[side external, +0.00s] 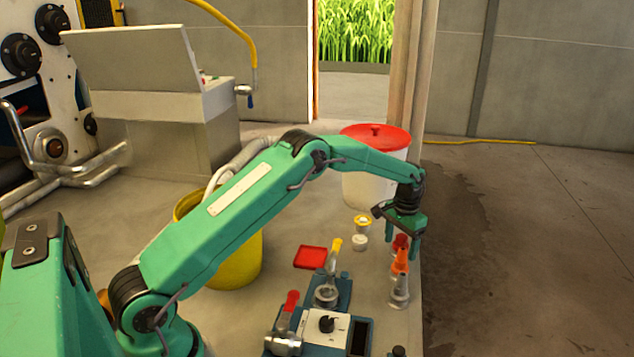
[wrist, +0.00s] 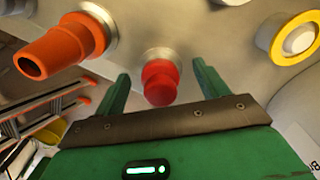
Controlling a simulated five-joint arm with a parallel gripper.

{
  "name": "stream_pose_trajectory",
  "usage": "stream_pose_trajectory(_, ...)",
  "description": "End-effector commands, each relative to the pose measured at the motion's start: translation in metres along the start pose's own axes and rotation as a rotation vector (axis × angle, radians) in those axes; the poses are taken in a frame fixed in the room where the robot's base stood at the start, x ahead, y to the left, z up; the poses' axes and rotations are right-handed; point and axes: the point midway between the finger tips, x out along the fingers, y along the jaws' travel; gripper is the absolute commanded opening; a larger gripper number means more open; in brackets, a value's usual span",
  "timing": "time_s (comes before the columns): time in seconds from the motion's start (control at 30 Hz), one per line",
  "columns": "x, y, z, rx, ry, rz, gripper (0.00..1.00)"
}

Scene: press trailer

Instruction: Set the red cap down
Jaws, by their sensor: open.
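The red cap (wrist: 160,82) sits at a round metal fitting in the wrist view, between the two spread green fingers of my gripper (wrist: 161,74). Gaps show on both sides of the cap, so the fingers are not touching it there. In the side view my gripper (side external: 408,238) points down over the right edge of the work surface, with the red cap (side external: 400,241) partly hidden at its fingers. Just in front of it stands an orange nozzle (side external: 400,260) on a metal fitting; it also shows in the wrist view (wrist: 62,52).
A yellow-ringed white fitting (side external: 361,225) stands left of my gripper. A red square tray (side external: 310,257) lies near a control block with levers and a knob (side external: 326,324). A white bucket with a red lid (side external: 375,137) and a yellow bucket (side external: 240,262) stand farther back and left.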

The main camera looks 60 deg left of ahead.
Motion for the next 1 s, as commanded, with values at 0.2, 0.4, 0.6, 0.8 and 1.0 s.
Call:
stream_pose_trajectory(0.2,-0.021,0.0,-0.001,0.0,0.004,0.0,0.73)
stream_pose_trajectory(0.4,-0.051,0.0,-0.001,0.0,0.005,0.0,0.73)
stream_pose_trajectory(0.6,-0.083,0.0,-0.001,0.0,0.004,0.0,0.73)
stream_pose_trajectory(0.8,-0.108,0.0,-0.001,0.0,0.003,0.0,0.73)
stream_pose_trajectory(1.0,-0.119,0.0,-0.001,0.0,0.002,0.0,0.73)
